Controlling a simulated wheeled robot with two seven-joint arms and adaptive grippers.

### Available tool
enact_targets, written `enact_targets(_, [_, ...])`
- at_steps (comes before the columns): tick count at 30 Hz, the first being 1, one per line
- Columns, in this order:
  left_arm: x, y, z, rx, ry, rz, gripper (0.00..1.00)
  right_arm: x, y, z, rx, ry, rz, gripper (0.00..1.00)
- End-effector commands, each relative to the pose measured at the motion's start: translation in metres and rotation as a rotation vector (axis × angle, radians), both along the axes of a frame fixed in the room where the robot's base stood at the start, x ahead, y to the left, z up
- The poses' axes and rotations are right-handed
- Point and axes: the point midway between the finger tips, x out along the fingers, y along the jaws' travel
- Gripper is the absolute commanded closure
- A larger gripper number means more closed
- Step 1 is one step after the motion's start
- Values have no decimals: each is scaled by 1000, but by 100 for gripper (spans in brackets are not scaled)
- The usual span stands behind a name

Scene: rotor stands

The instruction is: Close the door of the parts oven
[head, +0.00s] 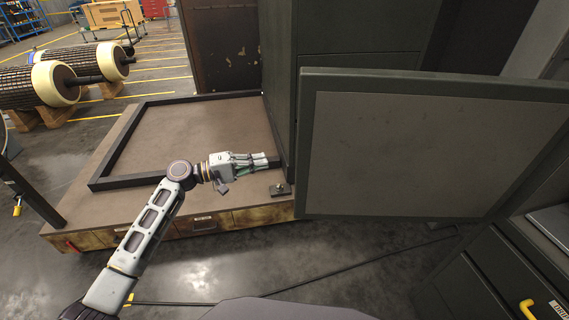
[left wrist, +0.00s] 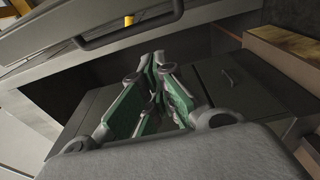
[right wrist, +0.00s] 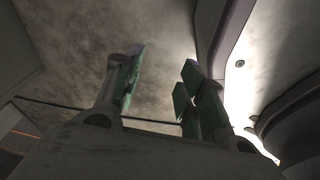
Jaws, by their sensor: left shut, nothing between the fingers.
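The parts oven appears to be the dark green cabinet (head: 350,35) at the back middle of the head view. Its door looks to be the broad grey panel (head: 430,155) with a dark frame, standing open at the right. My left gripper (head: 267,161) is shut and empty, just left of the door's left edge, above the low platform; I cannot tell if it touches anything. In the left wrist view its green fingers (left wrist: 158,65) are together, below a dark bar handle (left wrist: 130,25) on a panel. My right gripper (right wrist: 160,75) is open and empty, only in the right wrist view.
A low platform (head: 190,135) with a dark raised frame lies left of the door. A grey drawer cabinet (head: 490,275) with a yellow handle stands at lower right. Rotors (head: 45,85) rest on wooden stands at upper left. A cable crosses the open floor in front.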

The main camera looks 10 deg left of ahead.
Motion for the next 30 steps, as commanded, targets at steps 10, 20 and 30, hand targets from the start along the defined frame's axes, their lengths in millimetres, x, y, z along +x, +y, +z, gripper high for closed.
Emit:
enact_targets(10, [8, -18, 0, 0, 0, 0, 100, 3, 0, 2, 0, -5, 0, 60])
enact_targets(20, [24, -56, 1, -1, -1, -1, 100, -5, -3, 0, -3, 2, 0, 60])
enact_targets(30, [38, -86, 1, 0, -1, 1, 100, -10, -5, -1, -4, 6, 2, 60])
